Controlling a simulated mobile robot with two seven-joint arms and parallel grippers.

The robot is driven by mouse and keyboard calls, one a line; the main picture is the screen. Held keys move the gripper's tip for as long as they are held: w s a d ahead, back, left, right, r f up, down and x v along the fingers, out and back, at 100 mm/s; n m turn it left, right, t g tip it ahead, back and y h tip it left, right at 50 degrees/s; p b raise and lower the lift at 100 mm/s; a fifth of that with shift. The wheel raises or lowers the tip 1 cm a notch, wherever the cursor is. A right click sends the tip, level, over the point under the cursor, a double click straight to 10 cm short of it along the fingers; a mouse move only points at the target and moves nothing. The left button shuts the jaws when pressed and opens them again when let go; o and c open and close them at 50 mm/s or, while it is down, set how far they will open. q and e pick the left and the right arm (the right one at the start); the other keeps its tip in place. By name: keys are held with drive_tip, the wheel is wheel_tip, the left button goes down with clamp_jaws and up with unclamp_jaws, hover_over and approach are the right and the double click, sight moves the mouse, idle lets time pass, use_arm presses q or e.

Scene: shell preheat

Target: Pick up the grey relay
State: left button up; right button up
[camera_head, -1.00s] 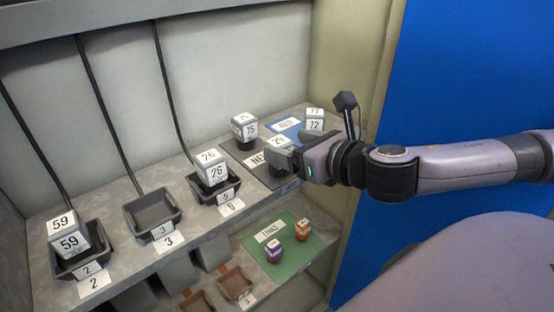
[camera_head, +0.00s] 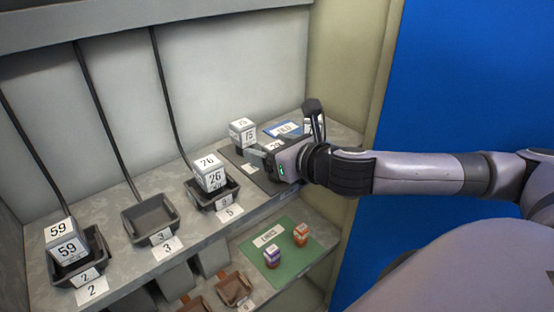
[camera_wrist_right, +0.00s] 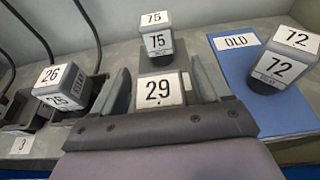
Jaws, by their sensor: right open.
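Several grey relay blocks carry white number labels. The relay marked 29 (camera_wrist_right: 160,90) stands between the two spread fingers of my right gripper (camera_head: 262,155) in the right wrist view, with a finger on each side. I cannot tell whether the fingers touch it. In the head view the gripper mostly hides it, with only part of its label (camera_head: 273,146) showing. My right gripper is open. The relay marked 75 (camera_head: 243,132) stands just behind, and it also shows in the wrist view (camera_wrist_right: 157,40). My left gripper is not in view.
Relays 26 (camera_head: 209,173) and 59 (camera_head: 67,245) sit in dark trays; the middle tray (camera_head: 151,215) is empty. Relay 72 (camera_wrist_right: 281,60) stands on a blue mat (camera_wrist_right: 236,80) labelled OLD. Below, a green mat (camera_head: 290,262) holds purple and orange pieces.

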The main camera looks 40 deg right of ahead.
drive_tip(key=c, duration=1.1)
drive_tip(key=shift+r, duration=0.1)
use_arm(q)
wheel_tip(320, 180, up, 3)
drive_tip(key=p, duration=0.3)
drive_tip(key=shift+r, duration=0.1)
use_arm(e)
wheel_tip(320, 180, up, 20)
